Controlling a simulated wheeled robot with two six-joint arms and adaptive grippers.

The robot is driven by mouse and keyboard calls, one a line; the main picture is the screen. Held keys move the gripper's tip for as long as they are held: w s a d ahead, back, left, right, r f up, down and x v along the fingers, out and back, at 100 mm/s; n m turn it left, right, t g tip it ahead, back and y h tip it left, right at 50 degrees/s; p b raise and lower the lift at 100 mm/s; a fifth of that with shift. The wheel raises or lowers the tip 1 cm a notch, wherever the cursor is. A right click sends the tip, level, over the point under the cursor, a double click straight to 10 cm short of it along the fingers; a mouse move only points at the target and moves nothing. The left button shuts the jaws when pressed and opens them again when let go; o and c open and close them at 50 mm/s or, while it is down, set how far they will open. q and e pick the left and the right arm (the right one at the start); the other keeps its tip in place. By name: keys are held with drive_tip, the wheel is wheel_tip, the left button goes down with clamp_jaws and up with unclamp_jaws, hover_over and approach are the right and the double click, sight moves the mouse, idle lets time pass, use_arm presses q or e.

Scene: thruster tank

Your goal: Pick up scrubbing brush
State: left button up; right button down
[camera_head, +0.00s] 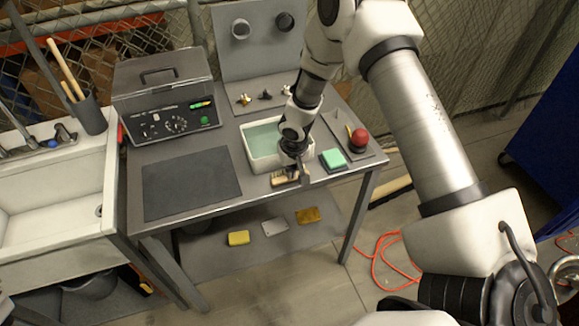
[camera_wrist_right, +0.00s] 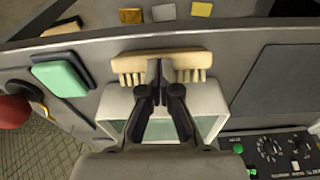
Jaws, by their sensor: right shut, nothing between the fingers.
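The scrubbing brush (camera_head: 283,179), with a pale wooden back and light bristles, lies near the table's front edge, in front of the white tub. In the right wrist view the brush (camera_wrist_right: 195,58) spans the picture left to right, its bristles toward the tub. My right gripper (camera_head: 303,172) is at the brush, by its right part in the head view. In the right wrist view its fingertips (camera_wrist_right: 160,72) are together and overlap the brush's middle, hiding some bristles. The gripper is shut with nothing between the fingers. My left gripper is not in view.
The white tub (camera_head: 252,158) with greenish liquid stands just behind the brush. A green sponge (camera_head: 333,158) lies to the right, with a red knob (camera_head: 360,138) beyond it. A dark mat (camera_head: 192,188) and a control box (camera_head: 165,95) are to the left. A lower shelf holds several small blocks.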

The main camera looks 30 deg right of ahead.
drive_tip(key=shift+r, duration=0.35)
